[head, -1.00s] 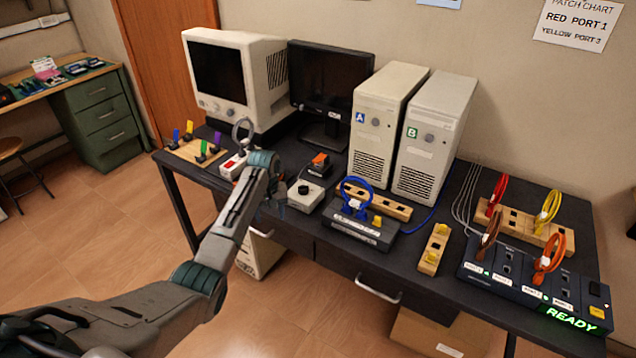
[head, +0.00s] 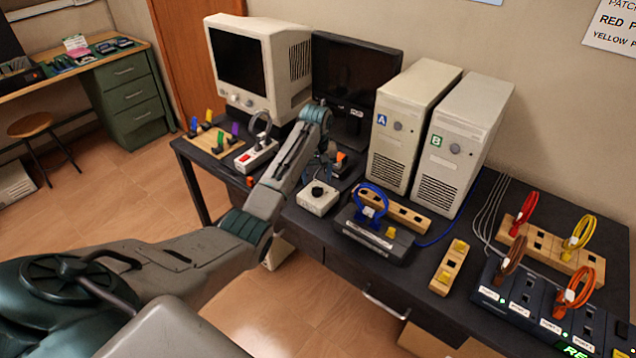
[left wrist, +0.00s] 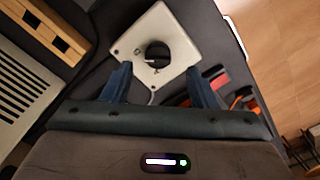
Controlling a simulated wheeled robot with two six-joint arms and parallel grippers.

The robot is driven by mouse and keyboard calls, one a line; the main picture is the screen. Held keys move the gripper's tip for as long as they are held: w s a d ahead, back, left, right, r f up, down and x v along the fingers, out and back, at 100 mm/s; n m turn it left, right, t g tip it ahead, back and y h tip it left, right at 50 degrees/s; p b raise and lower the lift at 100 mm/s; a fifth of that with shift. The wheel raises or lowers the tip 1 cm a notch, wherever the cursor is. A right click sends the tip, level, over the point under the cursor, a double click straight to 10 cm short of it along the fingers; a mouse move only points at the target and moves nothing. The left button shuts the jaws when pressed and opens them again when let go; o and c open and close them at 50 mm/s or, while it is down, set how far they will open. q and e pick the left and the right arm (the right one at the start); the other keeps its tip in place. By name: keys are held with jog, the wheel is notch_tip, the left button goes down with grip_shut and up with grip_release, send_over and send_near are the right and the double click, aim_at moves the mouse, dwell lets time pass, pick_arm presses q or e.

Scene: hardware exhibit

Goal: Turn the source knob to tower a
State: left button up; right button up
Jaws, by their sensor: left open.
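The source knob is a black round knob (head: 318,189) on a small white box (head: 314,202) on the dark desk. In the left wrist view the knob (left wrist: 158,54) sits on the white box (left wrist: 143,32), just beyond my fingertips, with a small pale mark near its lower edge. My left gripper (left wrist: 161,76) is open and empty, its blue fingers spread either side of the knob's line, apparently not touching it. In the head view the gripper (head: 327,160) is partly hidden behind its wrist. Tower A (head: 402,145), with a blue label, stands behind and right. My right gripper is not in view.
Tower B (head: 458,155) stands beside tower A. A dark dock with a blue cable loop (head: 370,200) is right of the knob box. A white power strip (head: 256,156) lies left, before a beige monitor (head: 240,65). A wooden block (head: 450,268) lies front right.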

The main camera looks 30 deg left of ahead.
aim_at(317, 187)
pick_arm(q)
jog(key=f, duration=0.4)
jog(key=shift+w, duration=0.2)
jog(key=shift+f+p, duration=0.3)
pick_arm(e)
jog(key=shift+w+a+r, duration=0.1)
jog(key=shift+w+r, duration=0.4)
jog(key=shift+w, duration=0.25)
pick_arm(q)
jog(key=shift+c, duration=0.4)
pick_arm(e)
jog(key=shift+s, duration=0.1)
